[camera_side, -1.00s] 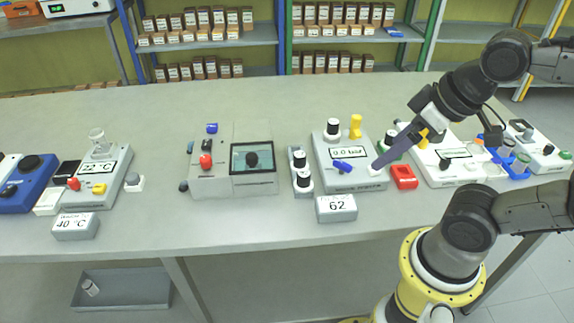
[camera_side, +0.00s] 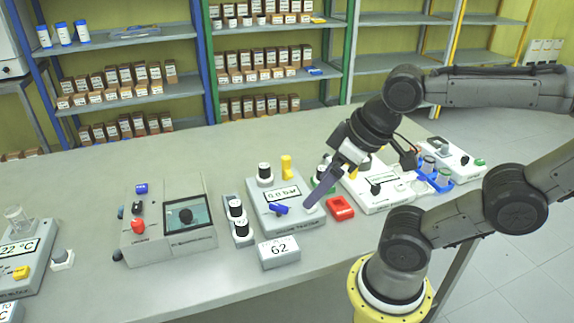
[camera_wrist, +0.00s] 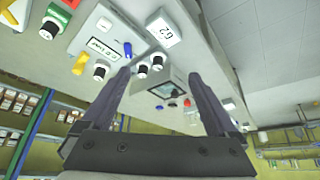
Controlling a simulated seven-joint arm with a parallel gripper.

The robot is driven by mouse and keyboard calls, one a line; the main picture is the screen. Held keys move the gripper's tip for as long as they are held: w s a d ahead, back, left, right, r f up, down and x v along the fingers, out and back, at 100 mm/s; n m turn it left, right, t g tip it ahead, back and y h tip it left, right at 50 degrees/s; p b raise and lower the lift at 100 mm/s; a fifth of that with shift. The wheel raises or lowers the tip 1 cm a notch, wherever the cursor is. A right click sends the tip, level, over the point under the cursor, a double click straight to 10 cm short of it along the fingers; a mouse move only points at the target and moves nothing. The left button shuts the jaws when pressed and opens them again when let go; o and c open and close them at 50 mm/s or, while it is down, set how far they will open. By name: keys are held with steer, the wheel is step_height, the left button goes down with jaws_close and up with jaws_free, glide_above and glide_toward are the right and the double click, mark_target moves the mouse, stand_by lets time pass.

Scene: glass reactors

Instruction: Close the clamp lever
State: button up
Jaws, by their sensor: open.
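A blue lever (camera_side: 278,209) lies on the front of the grey station with the "0.0 bar" display (camera_side: 281,193). It also shows in the wrist view (camera_wrist: 127,48), near the tip of the left finger. Another blue handle (camera_side: 141,188) is on the station with the dark window; I cannot tell from a label which one is the clamp lever. My gripper (camera_side: 309,205) points down-left at the right edge of the "0.0 bar" station, to the right of the blue lever. In the wrist view its two fingers (camera_wrist: 155,77) are spread with nothing held.
A yellow knob (camera_side: 286,166) and a black-capped knob (camera_side: 265,173) stand on the station's back. The table front is clear.

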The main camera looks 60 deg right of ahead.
steer(key=shift+c, duration=1.1)
steer(key=shift+s+n, duration=0.2)
steer(key=shift+n, duration=0.2)
steer(key=shift+c, duration=0.8)
steer(key=w+d+r+n+g, duration=0.1)
steer(key=w+d+r+n, duration=0.1)
steer(key=w+r, duration=0.4)
steer(key=m+g, duration=0.3)
steer(key=g, duration=0.2)
glide_above(286, 157)
step_height(286, 157, down, 5)
step_height(286, 157, down, 13)
steer(key=shift+f, duration=0.2)
